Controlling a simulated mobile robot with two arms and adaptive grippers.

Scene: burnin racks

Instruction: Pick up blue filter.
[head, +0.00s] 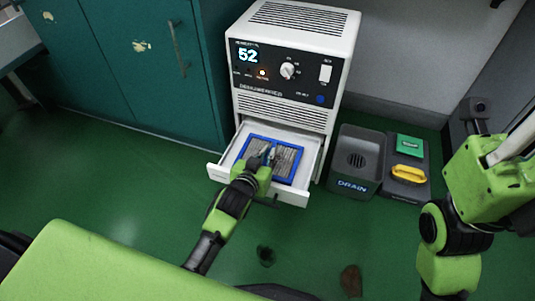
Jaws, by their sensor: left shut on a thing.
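The blue filter (286,178) has a blue frame with grey pleats and lies flat in the open white drawer (302,197) of a dehumidifier. My left gripper (268,154) reaches over the drawer's front edge and is shut on the filter near its middle. The gripper hides part of the filter, and the exact finger contact is small in view. My right arm shows at the right edge, but I do not make out its gripper.
The white dehumidifier (297,67) reads 52. Right of it stand a grey drain bin (368,150) and a dark tray (401,193) with a yellow-handled item (408,174) and a green box (410,145). Teal cabinets (137,68) stand left. Dark patches (351,280) mark the green floor.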

